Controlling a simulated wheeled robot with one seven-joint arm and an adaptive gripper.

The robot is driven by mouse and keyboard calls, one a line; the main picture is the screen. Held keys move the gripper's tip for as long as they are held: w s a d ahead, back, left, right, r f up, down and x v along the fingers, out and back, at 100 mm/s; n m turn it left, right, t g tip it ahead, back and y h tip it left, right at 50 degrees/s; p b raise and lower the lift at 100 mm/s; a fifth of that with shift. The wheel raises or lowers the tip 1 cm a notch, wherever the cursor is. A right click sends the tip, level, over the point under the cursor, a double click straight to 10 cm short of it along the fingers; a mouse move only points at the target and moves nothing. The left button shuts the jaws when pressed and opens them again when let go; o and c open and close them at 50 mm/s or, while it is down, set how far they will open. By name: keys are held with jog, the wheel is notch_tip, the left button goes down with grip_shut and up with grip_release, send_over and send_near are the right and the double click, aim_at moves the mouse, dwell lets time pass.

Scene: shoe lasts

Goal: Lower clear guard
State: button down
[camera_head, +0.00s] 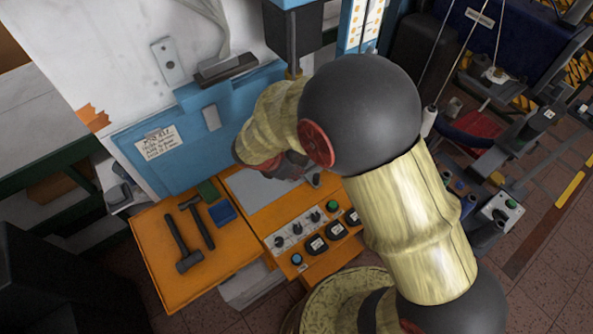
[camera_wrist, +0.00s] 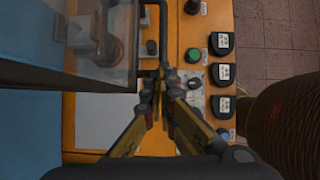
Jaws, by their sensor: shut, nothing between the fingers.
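The clear guard (camera_wrist: 108,62) is at the upper left of the wrist view, a see-through panel with a dark lower edge. Grey machine parts show through it. A thin black bar handle (camera_wrist: 164,22) stands out at its right side. My gripper (camera_wrist: 163,82) is shut and empty, its fingertips close to the lower end of the handle; I cannot tell whether they touch. In the head view my own arm hides the guard, and the fingertips are mostly hidden.
The orange control panel (camera_head: 317,262) has several knobs and a green button (camera_wrist: 193,55). Two hammers (camera_head: 184,250) and a blue block (camera_head: 222,213) lie on the orange table at left. A pale plate (camera_wrist: 102,125) lies below the guard. Blue machine panel (camera_head: 190,100) stands behind.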

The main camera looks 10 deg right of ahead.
jog(key=shift+s+f, duration=0.1)
jog(key=shift+s, duration=0.05)
jog(key=p+v, duration=0.3)
jog(key=v, duration=1.1)
jog(key=shift+w, duration=0.25)
